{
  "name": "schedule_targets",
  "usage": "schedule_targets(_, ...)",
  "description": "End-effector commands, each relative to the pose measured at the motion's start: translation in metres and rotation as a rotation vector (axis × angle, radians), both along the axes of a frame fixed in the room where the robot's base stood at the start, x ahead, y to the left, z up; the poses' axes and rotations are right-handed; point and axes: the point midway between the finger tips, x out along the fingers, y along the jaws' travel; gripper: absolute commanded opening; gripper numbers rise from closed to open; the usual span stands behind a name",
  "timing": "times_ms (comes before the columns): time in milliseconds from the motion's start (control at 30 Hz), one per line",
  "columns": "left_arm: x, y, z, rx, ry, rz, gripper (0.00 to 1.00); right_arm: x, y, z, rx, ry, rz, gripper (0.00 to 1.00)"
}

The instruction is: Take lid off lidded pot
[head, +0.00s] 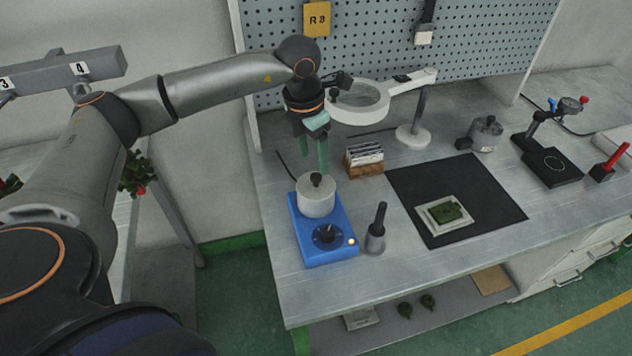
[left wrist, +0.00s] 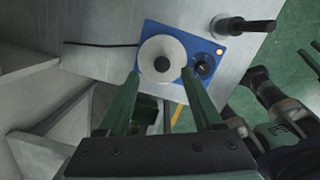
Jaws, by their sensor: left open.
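The lidded pot (head: 316,199) is a pale round pot with a black knob (head: 316,179) on its lid. It stands on a blue heater base (head: 328,251) with a black dial and a lit orange lamp. My left gripper (head: 323,166) has green fingers and is open, pointing down just above the knob. In the left wrist view the pot lid (left wrist: 152,50) and its black knob (left wrist: 161,64) show beyond the fingers, with the knob between them across the picture. The gripper (left wrist: 163,80) does not visibly touch the lid. My right gripper is not in view.
A dark-handled tool (head: 376,230) stands upright right of the heater. A wooden box of cards (head: 364,160) and a magnifier lamp (head: 360,103) are behind. A black mat (head: 418,178) with a framed green piece (head: 445,214) lies to the right. The bench front (head: 400,255) is clear.

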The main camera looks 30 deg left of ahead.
Motion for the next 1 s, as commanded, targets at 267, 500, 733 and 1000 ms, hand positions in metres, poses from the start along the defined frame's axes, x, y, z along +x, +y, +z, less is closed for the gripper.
schedule_targets(267,0.001,-0.004,-0.040,-0.002,0.005,0.001,0.67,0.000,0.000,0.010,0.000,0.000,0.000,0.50)
schedule_targets(500,0.002,-0.004,-0.049,-0.002,0.002,0.000,0.67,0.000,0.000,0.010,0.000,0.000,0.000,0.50)
schedule_targets(733,0.002,-0.004,-0.049,-0.001,0.003,0.000,0.52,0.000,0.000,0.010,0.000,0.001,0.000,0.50)
schedule_targets(1000,0.002,-0.004,-0.048,-0.001,0.003,0.001,0.22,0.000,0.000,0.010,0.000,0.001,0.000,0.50)
